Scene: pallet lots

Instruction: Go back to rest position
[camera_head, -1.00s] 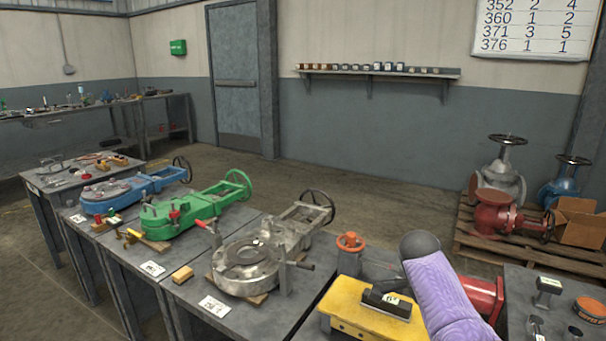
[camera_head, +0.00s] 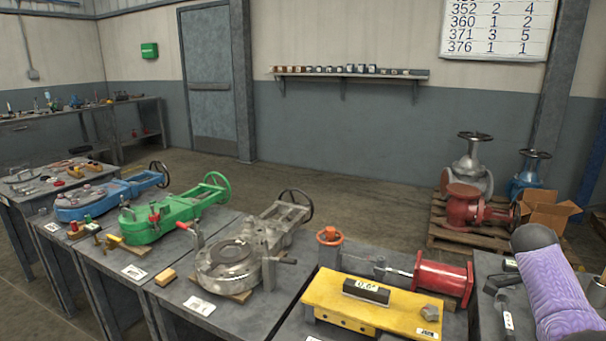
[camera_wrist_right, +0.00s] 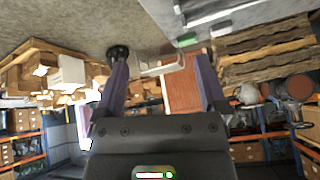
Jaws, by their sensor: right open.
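My right arm (camera_head: 558,290), with a purple sleeve and dark joint, comes in at the lower right of the head view; its gripper is out of that view. In the right wrist view my right gripper (camera_wrist_right: 160,68) is open, its two fingers apart with nothing held between them. Behind the gap a red-brown surface (camera_wrist_right: 183,92) shows in the distance. My left gripper and arm are not in view.
Tables hold a blue valve (camera_head: 95,200), a green valve (camera_head: 165,216), a grey valve (camera_head: 225,262) and a yellow block (camera_head: 345,300) with a red cylinder (camera_head: 442,280). A pallet (camera_head: 450,240) with valves and a carton (camera_head: 548,210) stands behind. The floor between is clear.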

